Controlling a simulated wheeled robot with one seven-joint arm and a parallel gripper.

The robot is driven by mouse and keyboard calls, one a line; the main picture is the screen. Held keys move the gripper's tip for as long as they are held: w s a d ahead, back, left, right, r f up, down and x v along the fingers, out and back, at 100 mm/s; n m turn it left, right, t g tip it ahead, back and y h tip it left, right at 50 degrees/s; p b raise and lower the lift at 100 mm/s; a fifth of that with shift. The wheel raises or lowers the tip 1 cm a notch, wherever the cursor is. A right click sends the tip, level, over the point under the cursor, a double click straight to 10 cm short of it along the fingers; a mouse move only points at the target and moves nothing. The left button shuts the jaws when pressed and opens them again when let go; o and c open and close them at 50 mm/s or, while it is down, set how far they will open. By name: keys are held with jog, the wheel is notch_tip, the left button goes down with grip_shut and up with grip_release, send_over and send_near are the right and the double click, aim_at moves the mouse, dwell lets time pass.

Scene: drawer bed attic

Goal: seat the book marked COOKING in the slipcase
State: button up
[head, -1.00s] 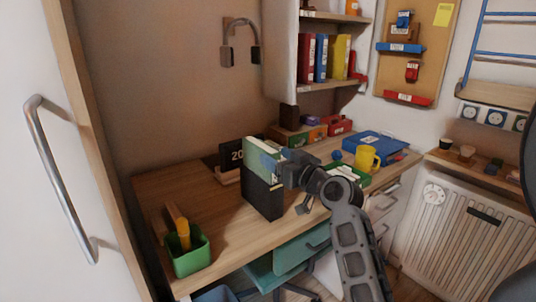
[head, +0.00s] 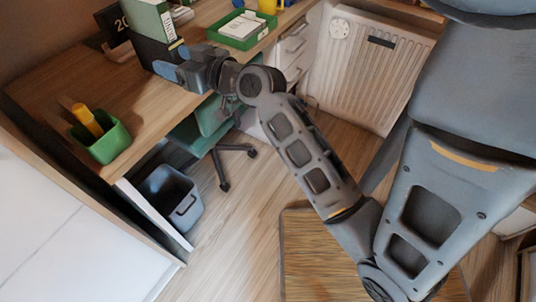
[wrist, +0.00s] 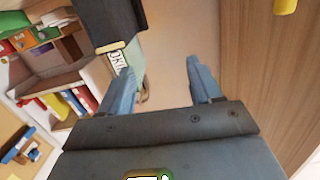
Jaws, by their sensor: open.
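The green book (head: 148,18) stands upright, its lower part inside the black slipcase (head: 150,52) on the desk and its upper part sticking out above it. The head view cuts off its top. In the wrist view, the book's white label (wrist: 118,62) shows part of its lettering, beside the dark slipcase (wrist: 108,22) with a gold band. My gripper (head: 169,62) is beside the slipcase at the desk's front side. Its two blue fingers (wrist: 163,82) are apart, with nothing between them.
A green pen cup (head: 103,142) stands on the desk's front left. A green tray with papers (head: 243,30) is to the right. A dark bin (head: 170,197) and a teal chair (head: 200,135) are below the desk. A radiator (head: 367,65) is at right.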

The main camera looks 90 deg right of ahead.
jog(key=s+a+f+n+y, duration=0.1)
jog(key=s+a+f, duration=0.2)
jog(key=a, duration=0.5)
jog(key=s+a+f+y, duration=0.15)
jog(key=a+f, duration=0.25)
jog(key=a, duration=0.4)
jog(key=s+a+r+n+y, duration=0.3)
jog(key=s+a+n+y, duration=0.2)
jog(key=s+a, duration=0.8)
jog(key=shift+s+n+y, duration=0.4)
jog(key=shift+s+y, duration=0.05)
jog(key=shift+s, duration=0.45)
